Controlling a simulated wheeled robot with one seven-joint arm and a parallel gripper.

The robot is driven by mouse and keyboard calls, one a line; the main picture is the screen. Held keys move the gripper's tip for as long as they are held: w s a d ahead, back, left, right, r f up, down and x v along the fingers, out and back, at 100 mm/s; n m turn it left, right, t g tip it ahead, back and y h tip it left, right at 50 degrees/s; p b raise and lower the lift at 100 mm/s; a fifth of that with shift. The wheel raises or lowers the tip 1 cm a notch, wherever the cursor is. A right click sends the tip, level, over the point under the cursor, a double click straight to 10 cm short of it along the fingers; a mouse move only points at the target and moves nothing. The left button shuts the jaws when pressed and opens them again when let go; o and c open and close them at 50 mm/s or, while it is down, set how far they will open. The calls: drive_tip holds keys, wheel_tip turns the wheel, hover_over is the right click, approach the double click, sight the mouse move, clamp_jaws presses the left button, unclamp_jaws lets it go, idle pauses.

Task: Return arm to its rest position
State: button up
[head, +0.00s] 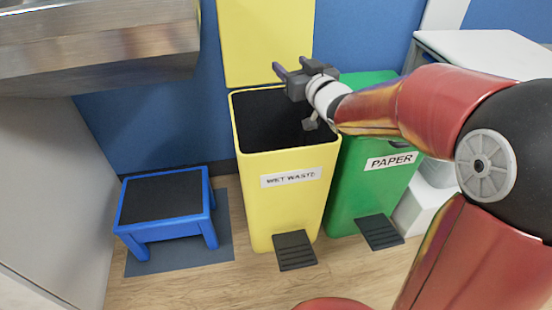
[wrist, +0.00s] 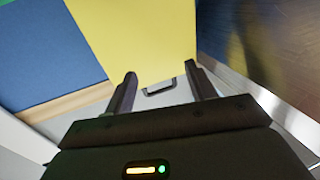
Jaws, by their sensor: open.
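My gripper (head: 292,71) is at the end of my red arm, above the open yellow bin's back right part in the head view. In the wrist view its two dark fingers (wrist: 160,80) are spread apart with nothing between them. The yellow bin (head: 285,210) is labelled "WET WASTE", and its lid (head: 265,40) stands raised against the blue wall. The inside of the bin is dark and I cannot see its contents. A yellow surface (wrist: 140,35) fills the upper middle of the wrist view, beyond the fingers.
A green bin (head: 365,190) labelled "PAPER" stands right of the yellow one, partly behind my arm. A blue step stool (head: 165,198) stands on a mat at left. A metal counter (head: 100,45) juts out at upper left. Wooden floor is clear in front.

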drive_tip(key=shift+v, duration=1.5)
